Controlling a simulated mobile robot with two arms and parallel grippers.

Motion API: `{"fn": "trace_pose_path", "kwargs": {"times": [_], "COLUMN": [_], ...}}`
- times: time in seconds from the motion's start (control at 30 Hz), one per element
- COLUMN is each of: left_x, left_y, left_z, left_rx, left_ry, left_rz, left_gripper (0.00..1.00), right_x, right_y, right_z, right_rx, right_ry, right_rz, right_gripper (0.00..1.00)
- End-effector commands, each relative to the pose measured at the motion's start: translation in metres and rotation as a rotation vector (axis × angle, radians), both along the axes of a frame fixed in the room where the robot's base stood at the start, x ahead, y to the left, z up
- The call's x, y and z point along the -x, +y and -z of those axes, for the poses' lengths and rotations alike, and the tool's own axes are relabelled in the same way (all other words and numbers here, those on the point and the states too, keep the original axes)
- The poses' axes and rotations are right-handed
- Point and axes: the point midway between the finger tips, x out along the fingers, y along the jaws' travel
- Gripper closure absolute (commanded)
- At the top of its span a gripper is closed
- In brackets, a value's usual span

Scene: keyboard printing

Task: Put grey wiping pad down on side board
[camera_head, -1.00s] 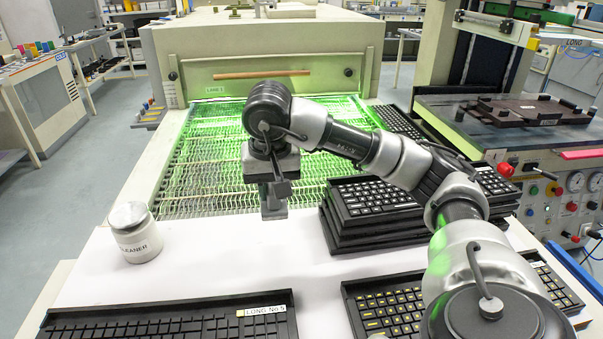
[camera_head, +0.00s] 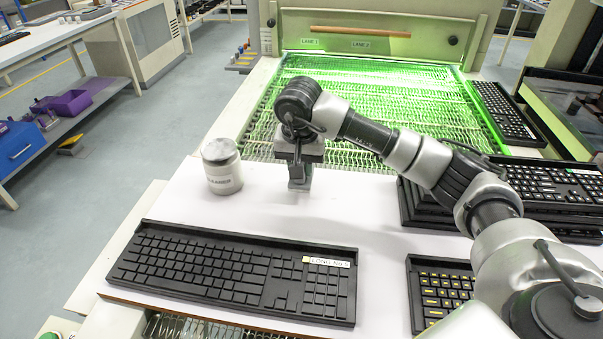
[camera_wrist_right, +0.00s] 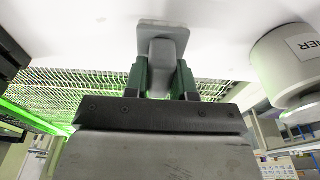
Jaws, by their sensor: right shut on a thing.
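The grey wiping pad (camera_head: 299,185) hangs at the tips of my right gripper (camera_head: 299,167), over the white side board (camera_head: 345,208). In the right wrist view, the gripper's green fingers (camera_wrist_right: 162,78) are shut on the block-like grip of the pad, and its flat plate (camera_wrist_right: 165,36) is at the far end, over or against the white surface. I cannot tell whether the pad touches the board. A white jar marked CLEANER (camera_head: 221,168) stands upright to the left of the pad. My left gripper is not in view.
A black keyboard (camera_head: 235,270) lies in front on the board. Stacked keyboard trays (camera_head: 560,190) stand to the right, with a yellow-marked keyboard (camera_head: 440,300) nearer me. A green-lit wire conveyor (camera_head: 390,110) runs behind. White board between jar, keyboard and trays is clear.

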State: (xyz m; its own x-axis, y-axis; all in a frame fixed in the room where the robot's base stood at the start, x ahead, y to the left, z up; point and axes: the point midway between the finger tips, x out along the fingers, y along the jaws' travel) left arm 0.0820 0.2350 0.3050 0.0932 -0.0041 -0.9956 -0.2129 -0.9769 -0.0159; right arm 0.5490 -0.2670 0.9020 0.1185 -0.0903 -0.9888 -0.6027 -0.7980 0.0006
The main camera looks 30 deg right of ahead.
Motion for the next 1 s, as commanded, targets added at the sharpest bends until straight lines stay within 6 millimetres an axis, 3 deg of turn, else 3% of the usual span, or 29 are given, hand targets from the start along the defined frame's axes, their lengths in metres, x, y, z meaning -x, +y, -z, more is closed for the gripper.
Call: {"fn": "trace_pose_path", "kwargs": {"times": [0.17,0.53,0.57,0.7,1.0], "left_x": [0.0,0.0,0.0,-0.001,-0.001], "left_y": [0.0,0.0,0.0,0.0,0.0], "left_z": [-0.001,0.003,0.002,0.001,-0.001], "left_rx": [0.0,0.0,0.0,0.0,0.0], "left_ry": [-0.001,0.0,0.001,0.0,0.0], "left_rz": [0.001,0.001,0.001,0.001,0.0], "left_gripper": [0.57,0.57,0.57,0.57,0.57], "right_x": [0.001,0.001,0.001,0.001,0.001], "right_y": [0.0,0.0,0.0,0.0,0.0], "right_z": [0.026,0.032,0.031,0.03,0.028], "right_rx": [0.0,0.0,0.0,0.0,0.0], "right_ry": [0.002,0.0,0.0,0.0,0.0], "right_rz": [-0.001,-0.001,-0.001,-0.001,-0.001], "right_gripper": [1.0,1.0,0.72,0.51,0.5]}}
